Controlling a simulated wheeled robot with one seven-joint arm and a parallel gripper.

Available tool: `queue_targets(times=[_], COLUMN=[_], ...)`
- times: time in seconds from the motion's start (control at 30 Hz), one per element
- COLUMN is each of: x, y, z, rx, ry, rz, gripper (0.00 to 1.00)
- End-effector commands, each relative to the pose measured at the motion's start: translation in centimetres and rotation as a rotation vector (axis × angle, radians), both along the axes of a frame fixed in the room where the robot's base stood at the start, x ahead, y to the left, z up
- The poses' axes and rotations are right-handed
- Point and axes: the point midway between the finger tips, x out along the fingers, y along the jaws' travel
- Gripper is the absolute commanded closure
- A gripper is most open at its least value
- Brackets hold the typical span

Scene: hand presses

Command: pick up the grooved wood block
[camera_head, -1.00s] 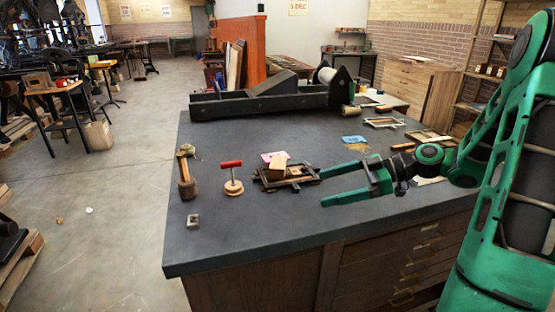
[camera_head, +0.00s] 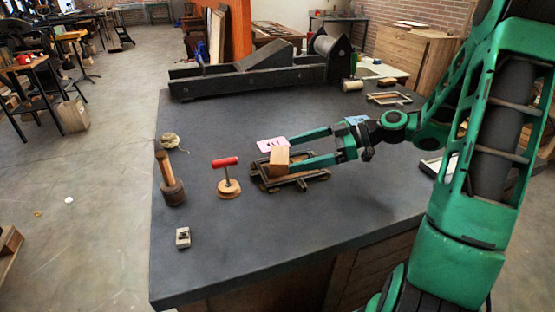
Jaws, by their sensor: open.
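A tan wood block (camera_head: 279,158) rests tilted in a dark open frame (camera_head: 300,181) on the grey-topped table. I take it for the grooved wood block, though a groove is too small to make out. My gripper (camera_head: 290,153) reaches in from the right with its two long green fingers apart. The fingertips are at the block's right side, one toward its far edge and one toward its near edge. I cannot tell whether they touch it or how high they are above the frame.
A pink card (camera_head: 272,144) lies just behind the block. A red-handled tool (camera_head: 228,180) and a wooden mallet (camera_head: 170,182) stand to the left. A small metal piece (camera_head: 183,238) lies near the front left. A long black press (camera_head: 260,75) fills the back. The table's front middle is clear.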

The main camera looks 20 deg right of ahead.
Motion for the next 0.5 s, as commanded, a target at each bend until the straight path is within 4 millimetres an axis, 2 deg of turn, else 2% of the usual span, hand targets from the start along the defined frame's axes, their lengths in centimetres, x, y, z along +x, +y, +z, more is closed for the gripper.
queue_targets(times=[0.27,0.5], x=[0.6,1.3], y=[1.6,4.6], z=[-0.7,-1.9], rx=[0.0,0.0], ry=[0.0,0.001], rz=[-0.002,0.0], gripper=[0.08,0.08])
